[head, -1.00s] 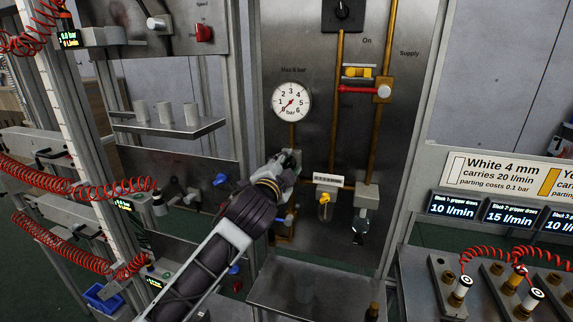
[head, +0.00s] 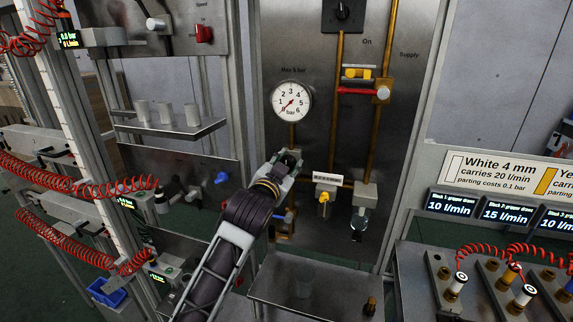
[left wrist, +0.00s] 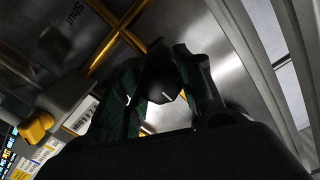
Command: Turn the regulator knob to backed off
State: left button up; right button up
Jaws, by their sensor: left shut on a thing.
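My left gripper (head: 290,160) is at the steel panel, below the round pressure gauge (head: 291,101). In the left wrist view its two dark green fingers (left wrist: 160,85) are shut on a dark round knob (left wrist: 164,84), which I take to be the regulator knob. A short white mark shows on the knob. The gauge's red needle points to the lower left, near 0. My right gripper is not in view.
A red-handled valve (head: 358,91) sits on the brass pipes at the upper right, beside the Supply label. A steel tray (head: 320,285) juts out below. A shelf with white cylinders (head: 170,130) stands left.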

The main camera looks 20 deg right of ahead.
pick_arm(q)
jog(key=shift+f, duration=0.15)
jog(key=o, duration=1)
jog(key=v, duration=1.2)
jog(key=shift+w+a, duration=0.1)
dwell(0.4)
